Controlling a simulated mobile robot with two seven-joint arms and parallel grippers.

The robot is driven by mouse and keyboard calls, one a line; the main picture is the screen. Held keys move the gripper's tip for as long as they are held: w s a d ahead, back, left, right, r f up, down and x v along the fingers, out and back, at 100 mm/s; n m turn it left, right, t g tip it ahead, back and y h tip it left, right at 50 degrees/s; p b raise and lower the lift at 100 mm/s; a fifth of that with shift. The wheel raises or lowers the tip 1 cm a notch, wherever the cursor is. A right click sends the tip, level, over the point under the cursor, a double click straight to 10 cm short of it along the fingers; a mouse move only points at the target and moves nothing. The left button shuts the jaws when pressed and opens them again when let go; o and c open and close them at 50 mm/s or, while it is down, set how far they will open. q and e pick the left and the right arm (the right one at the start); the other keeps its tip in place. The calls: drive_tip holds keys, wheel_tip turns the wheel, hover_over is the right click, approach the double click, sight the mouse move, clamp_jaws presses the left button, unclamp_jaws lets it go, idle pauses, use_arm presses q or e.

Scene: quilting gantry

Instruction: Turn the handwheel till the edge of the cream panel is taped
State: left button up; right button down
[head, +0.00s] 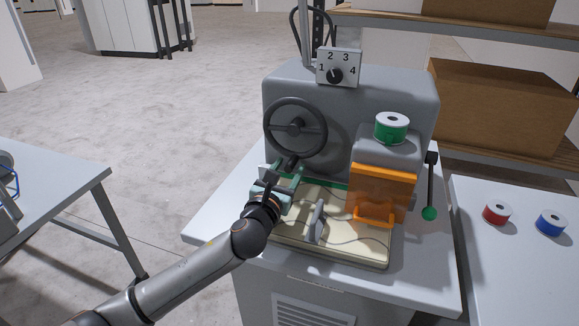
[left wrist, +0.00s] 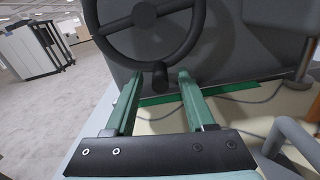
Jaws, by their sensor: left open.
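The dark handwheel (head: 296,127) stands upright on the front of the grey machine, and it fills the top of the left wrist view (left wrist: 145,14). Its grip knob (left wrist: 160,76) is at the bottom of the rim. My left gripper (head: 289,168) is open just below the wheel. In the left wrist view the knob lies between its two fingers (left wrist: 159,84), with gaps on both sides. The cream panel (head: 350,250) lies flat on the machine bed. A green strip (head: 336,186) runs along its far edge, partly hidden by my gripper and the orange guard. My right gripper is out of view.
The orange guard (head: 380,190) stands over the panel's right part, below a green tape roll (head: 391,134). A green-knobbed lever (head: 429,213) hangs at right. A grey upright piece (head: 316,222) stands on the panel. Red (head: 496,214) and blue (head: 551,223) rolls are on the right table.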

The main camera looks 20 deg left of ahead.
use_arm(q)
drive_tip(key=shift+w, duration=0.5)
clamp_jaws()
idle(1.2)
